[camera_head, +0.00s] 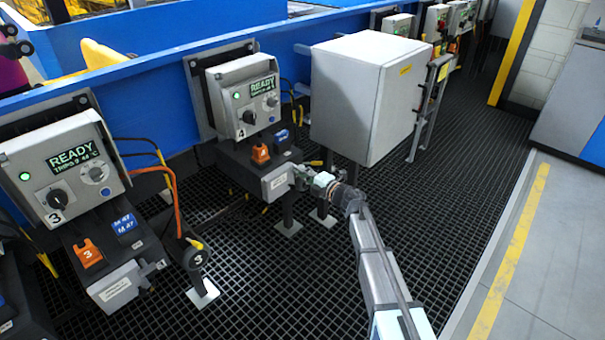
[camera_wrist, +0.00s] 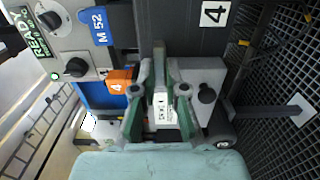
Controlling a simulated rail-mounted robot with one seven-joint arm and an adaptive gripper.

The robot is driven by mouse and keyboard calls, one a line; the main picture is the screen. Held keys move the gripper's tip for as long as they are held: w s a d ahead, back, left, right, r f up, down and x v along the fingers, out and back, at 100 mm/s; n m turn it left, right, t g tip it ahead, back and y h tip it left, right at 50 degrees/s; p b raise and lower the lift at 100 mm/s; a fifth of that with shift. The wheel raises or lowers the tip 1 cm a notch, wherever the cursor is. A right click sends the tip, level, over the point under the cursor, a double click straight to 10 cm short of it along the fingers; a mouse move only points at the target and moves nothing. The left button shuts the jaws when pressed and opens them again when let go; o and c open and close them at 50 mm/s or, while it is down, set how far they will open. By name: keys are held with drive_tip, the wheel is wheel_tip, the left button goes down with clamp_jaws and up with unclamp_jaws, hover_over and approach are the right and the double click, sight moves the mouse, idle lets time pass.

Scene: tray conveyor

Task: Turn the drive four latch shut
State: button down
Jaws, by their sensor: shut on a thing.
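The drive four unit has a grey control box (camera_head: 243,95) with a lit READY screen and a lower dark block with an orange tag marked 4 (camera_head: 260,154). A grey labelled box (camera_head: 277,183) sits at the block's front. My gripper (camera_head: 303,178) is at the right end of that box, where the latch is. In the wrist view my gripper (camera_wrist: 160,78) has its fingers close together, shut on the latch. The orange tag (camera_wrist: 119,81) is left of the fingers.
A large white cabinet (camera_head: 362,98) stands just right of drive four, close to my arm. The drive three unit (camera_head: 65,165) is at the left, with a black cylinder (camera_head: 193,257) beside it. Dark grating (camera_head: 300,290) covers the floor. A blue beam (camera_head: 160,80) runs behind the units.

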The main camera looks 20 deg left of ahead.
drive_tip(key=c, duration=1.2)
unclamp_jaws()
drive_tip(key=shift+a, duration=0.1)
drive_tip(key=v, duration=1.2)
drive_tip(key=shift+w, duration=0.1)
